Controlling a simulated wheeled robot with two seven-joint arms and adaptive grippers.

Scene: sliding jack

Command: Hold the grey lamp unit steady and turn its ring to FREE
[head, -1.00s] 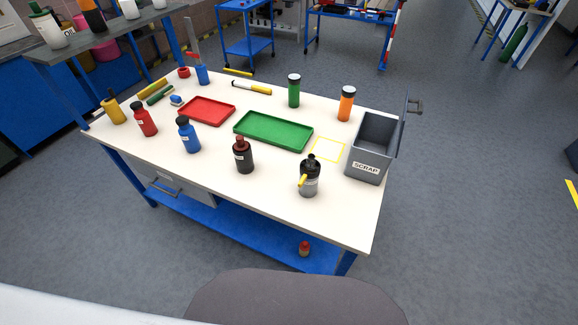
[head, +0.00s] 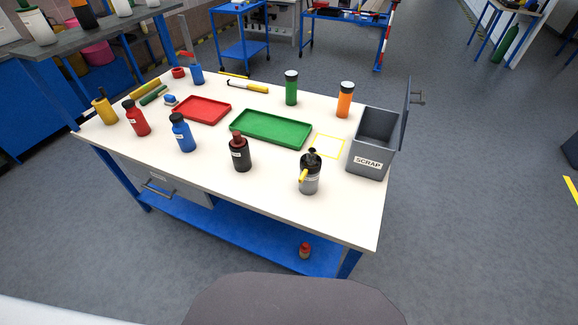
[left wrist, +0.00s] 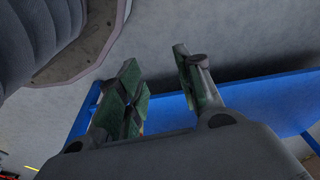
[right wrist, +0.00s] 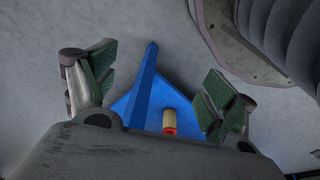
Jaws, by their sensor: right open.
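The likely grey lamp unit (head: 310,173) stands upright near the table's front right, with a black upper part and a yellow lever on its left side. Its ring and any FREE marking are too small to make out. Neither gripper shows in the head view. My left gripper (left wrist: 168,88) is open and empty in the left wrist view, with the blue table frame beyond it. My right gripper (right wrist: 155,85) is open and empty in the right wrist view, also away from the unit.
The white table (head: 270,190) also holds a dark bottle (head: 240,152) left of the unit, a green tray (head: 271,128), a red tray (head: 202,109), several bottles and a grey SCRAP bin (head: 372,145). A small red-topped item (head: 305,251) is on the blue lower shelf (head: 240,238).

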